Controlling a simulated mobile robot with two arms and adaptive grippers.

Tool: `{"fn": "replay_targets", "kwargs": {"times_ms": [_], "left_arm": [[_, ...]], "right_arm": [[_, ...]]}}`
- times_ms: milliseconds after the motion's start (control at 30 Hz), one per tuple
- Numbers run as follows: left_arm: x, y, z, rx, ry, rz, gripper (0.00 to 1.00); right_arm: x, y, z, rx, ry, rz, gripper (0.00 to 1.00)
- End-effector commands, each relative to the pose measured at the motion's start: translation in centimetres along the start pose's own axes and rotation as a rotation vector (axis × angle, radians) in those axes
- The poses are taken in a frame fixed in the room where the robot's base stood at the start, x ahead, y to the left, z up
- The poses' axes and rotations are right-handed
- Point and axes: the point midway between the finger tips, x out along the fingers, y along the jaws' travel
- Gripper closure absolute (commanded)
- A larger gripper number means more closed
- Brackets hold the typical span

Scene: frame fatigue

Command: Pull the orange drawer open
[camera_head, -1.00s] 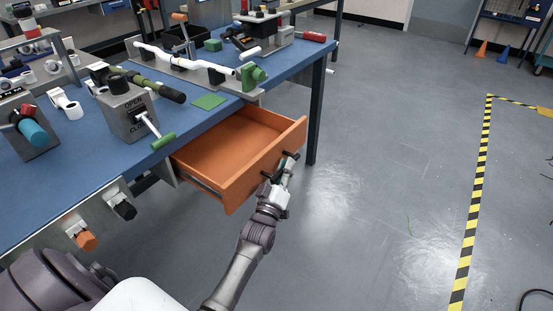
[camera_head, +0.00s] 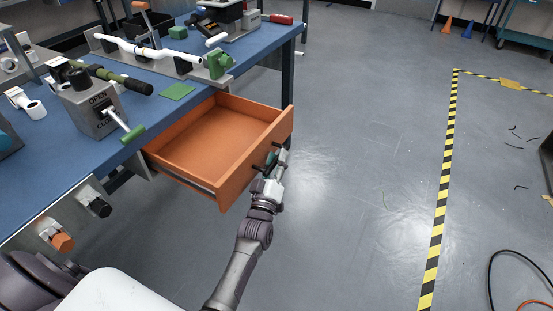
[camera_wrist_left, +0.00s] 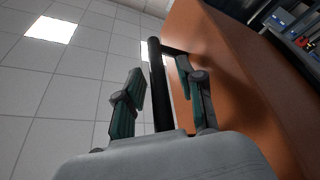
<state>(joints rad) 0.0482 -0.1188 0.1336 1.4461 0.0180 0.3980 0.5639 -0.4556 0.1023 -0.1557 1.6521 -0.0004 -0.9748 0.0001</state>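The orange drawer (camera_head: 258,143) stands pulled well out from under the blue workbench, and its inside looks empty. Its front also shows in the left wrist view (camera_wrist_left: 235,85). A black bar handle (camera_wrist_left: 158,85) is fixed to that front. My left gripper (camera_head: 274,163) is at the handle, on the outer side of the drawer front. In the left wrist view its two fingers (camera_wrist_left: 160,95) stand on either side of the handle bar, with a visible gap to each side. The gripper is open around the bar. My right gripper is not in view.
The blue workbench (camera_head: 52,150) carries a grey valve box (camera_head: 92,108), a green pad (camera_head: 177,92) and pipe parts. A table leg (camera_head: 287,82) stands behind the drawer's far corner. The grey floor (camera_head: 350,180) on the right is clear up to yellow-black tape (camera_head: 440,200).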

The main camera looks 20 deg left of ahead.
Motion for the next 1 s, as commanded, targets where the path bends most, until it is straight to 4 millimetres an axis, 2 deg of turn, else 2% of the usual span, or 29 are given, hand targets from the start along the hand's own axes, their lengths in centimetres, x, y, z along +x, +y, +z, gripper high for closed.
{"fn": "replay_targets", "kwargs": {"times_ms": [267,367,467,800,1000], "left_arm": [[0.0,0.0,-0.1,0.0,0.001,0.001,0.59],[-0.7,0.0,0.0,0.0,-0.001,0.0,0.59],[-2.2,-0.1,0.0,0.001,-0.002,-0.001,0.59],[-9.3,-0.1,0.0,0.0,-0.002,-0.002,0.59],[-11.6,0.0,0.0,0.0,-0.001,-0.001,0.59]], "right_arm": [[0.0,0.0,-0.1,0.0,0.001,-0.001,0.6],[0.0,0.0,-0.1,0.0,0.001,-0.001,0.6],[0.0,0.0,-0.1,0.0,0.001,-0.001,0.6],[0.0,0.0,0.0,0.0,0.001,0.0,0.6],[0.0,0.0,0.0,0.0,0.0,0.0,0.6]]}}
